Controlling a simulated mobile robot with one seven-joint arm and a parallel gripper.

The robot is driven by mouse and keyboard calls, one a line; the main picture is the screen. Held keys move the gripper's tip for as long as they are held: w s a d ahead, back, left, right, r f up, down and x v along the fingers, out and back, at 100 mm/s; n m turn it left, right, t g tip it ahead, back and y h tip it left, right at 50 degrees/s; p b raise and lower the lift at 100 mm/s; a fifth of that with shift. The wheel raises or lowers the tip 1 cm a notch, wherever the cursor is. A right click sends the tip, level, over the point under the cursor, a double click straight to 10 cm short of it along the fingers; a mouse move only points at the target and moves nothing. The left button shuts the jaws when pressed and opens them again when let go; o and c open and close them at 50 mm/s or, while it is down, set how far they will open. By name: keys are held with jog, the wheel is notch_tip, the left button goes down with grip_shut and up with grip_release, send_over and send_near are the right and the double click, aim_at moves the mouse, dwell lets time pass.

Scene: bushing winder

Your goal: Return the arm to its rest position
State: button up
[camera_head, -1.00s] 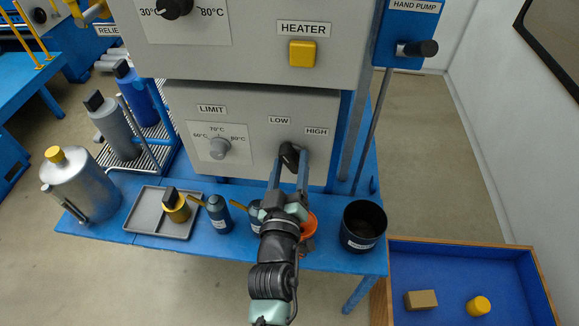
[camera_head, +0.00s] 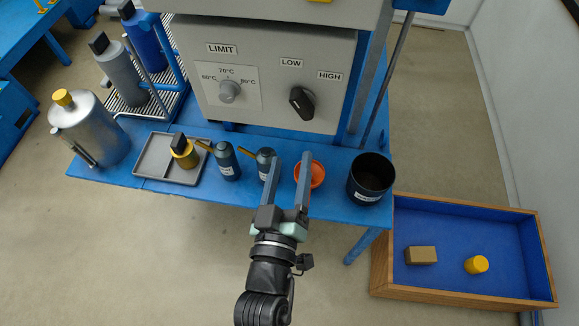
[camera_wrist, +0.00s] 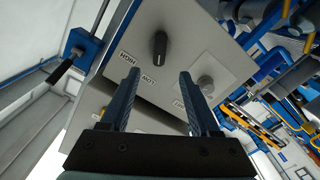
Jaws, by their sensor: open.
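My gripper (camera_head: 289,168) is open and empty, over the front edge of the blue bench (camera_head: 334,208). Its fingers reach up in front of the small dark bottle and the orange bowl. The black LOW/HIGH knob (camera_head: 302,102) on the grey panel (camera_head: 262,50) is clear of the fingers. In the wrist view my gripper (camera_wrist: 159,95) shows two parted fingers with nothing between them, and the knob (camera_wrist: 160,44) lies beyond their tips. My arm stretches in from the bottom of the head view.
On the bench stand a silver canister (camera_head: 90,128), a grey tray (camera_head: 153,158) with a yellow-and-black item, two dark bottles (camera_head: 227,160), an orange bowl (camera_head: 317,174) and a black pot (camera_head: 370,178). A blue-lined wooden box (camera_head: 468,227) is at right. Floor at lower left is clear.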

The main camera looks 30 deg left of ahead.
dwell(0.6)
jog(key=w+d+r+m+t+h+p, duration=0.1)
jog(key=w+d+r+m+t, duration=0.15)
jog(key=r, duration=0.75)
jog(key=w+d+r+m+t+h, duration=0.1)
jog(key=w+d+r+m+h, duration=0.15)
jog(key=r, duration=0.75)
jog(key=w+d+r+m+t+p, duration=0.1)
jog(key=w+d+r+t, duration=0.2)
jog(key=r, duration=0.8)
jog(key=s+d+r+m+t, duration=0.1)
jog(key=s+r, duration=0.1)
jog(key=r, duration=0.6)
jog(key=s+d+r+m+t+h+p, duration=0.1)
jog(key=s+d+r, duration=0.1)
jog(key=r, duration=0.5)
jog(key=s+d+r+m+t, duration=0.1)
jog(key=s+r, duration=0.3)
jog(key=r, duration=0.4)
jog(key=shift+d+r+p, duration=0.3)
jog(key=shift+d+p, duration=0.05)
jog(key=shift+d, duration=0.1)
jog(key=shift+t+h, duration=0.25)
